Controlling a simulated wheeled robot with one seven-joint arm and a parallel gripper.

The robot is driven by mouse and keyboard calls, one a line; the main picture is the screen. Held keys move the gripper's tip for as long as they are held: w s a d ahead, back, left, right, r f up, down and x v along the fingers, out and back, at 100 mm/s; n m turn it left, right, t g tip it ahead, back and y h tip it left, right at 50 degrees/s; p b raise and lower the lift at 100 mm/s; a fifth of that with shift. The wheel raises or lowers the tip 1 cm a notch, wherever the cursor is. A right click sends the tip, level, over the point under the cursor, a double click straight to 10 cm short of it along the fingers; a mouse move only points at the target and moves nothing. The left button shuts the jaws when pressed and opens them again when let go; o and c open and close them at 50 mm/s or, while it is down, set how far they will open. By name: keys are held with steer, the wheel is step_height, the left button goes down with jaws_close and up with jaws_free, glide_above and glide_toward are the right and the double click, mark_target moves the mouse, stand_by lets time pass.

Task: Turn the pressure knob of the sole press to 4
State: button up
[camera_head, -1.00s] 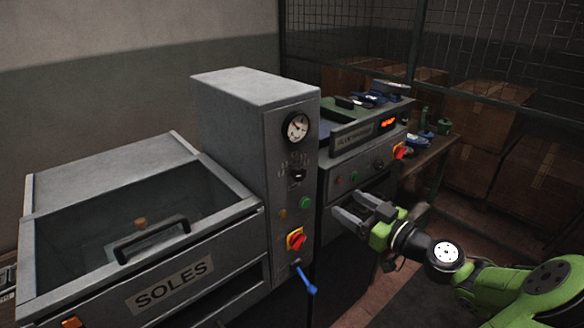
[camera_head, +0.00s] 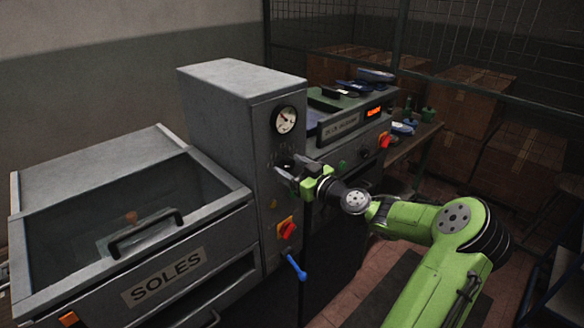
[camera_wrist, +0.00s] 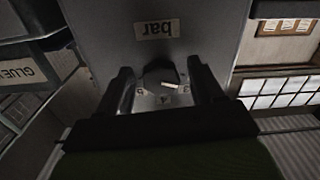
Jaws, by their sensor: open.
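The sole press (camera_head: 240,85) is a grey cabinet with a round gauge (camera_head: 285,120) on its control panel. In the wrist view the dark pressure knob (camera_wrist: 160,74) sits between my two open fingers, with no clear contact on either side. A pale pointer mark lies on the knob, towards its lower right in that picture. Small scale figures sit below it and look upside down; a 4 seems to be among them. In the head view my gripper (camera_head: 284,174) is at the panel below the gauge and hides the knob.
Below my gripper are a red-and-yellow switch (camera_head: 287,229) and a blue lever (camera_head: 297,268). The glue machine (camera_head: 345,125) stands close behind on the right. An upside-down "bar" label (camera_wrist: 157,29) shows in the wrist view.

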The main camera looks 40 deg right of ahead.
steer(key=c, duration=1.1)
steer(key=shift+o, duration=0.2)
steer(key=shift+m, duration=0.3)
steer(key=m, duration=0.3)
steer(key=m+p, duration=0.1)
steer(key=m, duration=0.2)
steer(key=shift+a+r+m, duration=0.1)
steer(key=shift+m, duration=0.2)
steer(key=m+p, duration=0.1)
steer(key=m, duration=0.2)
steer(key=shift+p, duration=0.3)
steer(key=shift+m+p, duration=0.7)
steer(key=shift+m, duration=1)
